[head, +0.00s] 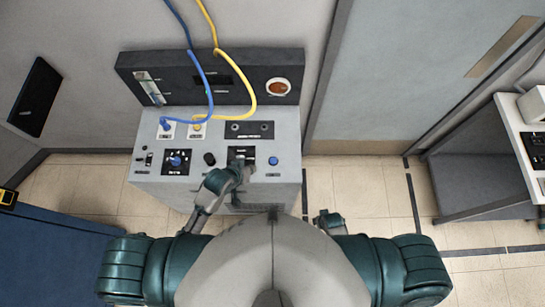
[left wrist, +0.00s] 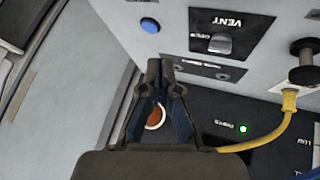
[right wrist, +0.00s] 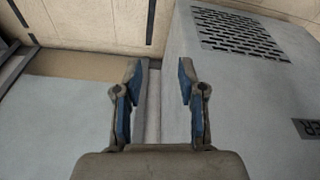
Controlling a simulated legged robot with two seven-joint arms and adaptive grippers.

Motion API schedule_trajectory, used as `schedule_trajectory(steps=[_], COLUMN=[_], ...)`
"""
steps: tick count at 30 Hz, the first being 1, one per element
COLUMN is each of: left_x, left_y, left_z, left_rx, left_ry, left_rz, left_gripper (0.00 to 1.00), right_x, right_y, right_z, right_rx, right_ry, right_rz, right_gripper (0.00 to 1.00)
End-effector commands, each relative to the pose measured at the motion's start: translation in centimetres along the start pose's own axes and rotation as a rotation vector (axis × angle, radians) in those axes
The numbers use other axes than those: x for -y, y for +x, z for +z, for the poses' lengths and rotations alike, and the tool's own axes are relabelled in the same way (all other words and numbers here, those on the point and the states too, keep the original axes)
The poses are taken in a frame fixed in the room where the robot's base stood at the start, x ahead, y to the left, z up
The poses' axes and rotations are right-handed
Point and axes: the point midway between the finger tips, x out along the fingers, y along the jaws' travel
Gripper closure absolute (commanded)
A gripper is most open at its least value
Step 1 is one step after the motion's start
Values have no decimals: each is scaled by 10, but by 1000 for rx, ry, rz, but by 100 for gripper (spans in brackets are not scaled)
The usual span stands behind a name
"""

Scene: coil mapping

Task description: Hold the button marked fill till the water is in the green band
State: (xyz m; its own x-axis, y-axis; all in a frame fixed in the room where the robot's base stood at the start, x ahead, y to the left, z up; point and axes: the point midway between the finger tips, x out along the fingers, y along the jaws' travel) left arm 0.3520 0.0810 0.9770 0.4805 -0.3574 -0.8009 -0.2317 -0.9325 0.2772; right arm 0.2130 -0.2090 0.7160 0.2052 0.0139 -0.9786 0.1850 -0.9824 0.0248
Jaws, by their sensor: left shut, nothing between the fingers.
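The grey control console (head: 215,185) stands ahead of me. A blue button (head: 273,160) is on the right of its sloping top; it also shows in the left wrist view (left wrist: 150,25). Its label is too small to read, and I cannot read the word fill anywhere. An upright gauge (head: 150,88) with a greenish part is at the left of the back panel; its water level is unclear. My left gripper (head: 240,163) is shut and empty, above the console near the VENT switch (left wrist: 220,43), left of the blue button. My right gripper (right wrist: 157,75) is open and empty beside the console's side.
A blue cable (head: 210,85) and a yellow cable (head: 247,95) arch over the console to plugs on its top. A round orange dial (head: 278,87) is on the back panel. A green lamp (left wrist: 243,128) is lit. Another bench (head: 520,135) stands at far right.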

Motion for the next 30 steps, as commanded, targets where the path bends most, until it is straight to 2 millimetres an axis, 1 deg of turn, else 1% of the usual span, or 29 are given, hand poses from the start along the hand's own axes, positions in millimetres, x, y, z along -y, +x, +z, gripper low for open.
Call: schedule_trajectory(steps=[1,2,3,5,6,8,9,10,12,15,18,21,30], left_x=[-8,-14,-21,-29,-34,-41,-44,-46,-49,-50,-49,-48,-49], left_y=[8,12,18,26,32,39,44,47,53,60,64,66,67], left_z=[-10,-15,-22,-31,-36,-44,-49,-52,-58,-65,-70,-72,-72], left_rx=[-14,-20,-28,-37,-41,-46,-48,-48,-49,-49,-48,-47,-47], left_ry=[-2,-7,-16,-29,-40,-56,-67,-75,-94,-119,-137,-148,-150], left_rz=[23,40,60,89,107,130,143,152,169,188,198,202,204], left_gripper=[100,100,100,100,100,100,100,100,100,100,100,100,100], right_x=[0,0,1,2,2,2,3,3,3,4,5,5,4], right_y=[21,33,48,67,79,94,103,108,117,124,127,128,128], right_z=[17,27,41,63,80,103,120,131,155,183,200,210,213], right_rx=[18,25,33,45,55,66,74,79,91,103,109,113,114], right_ry=[-2,-3,-5,-8,-10,-13,-15,-16,-19,-23,-25,-26,-27], right_rz=[-2,-3,-4,-6,-7,-9,-10,-10,-11,-11,-11,-11,-11], right_gripper=[60,60,60,60,60,60,60,60,60,60,60,60,60])
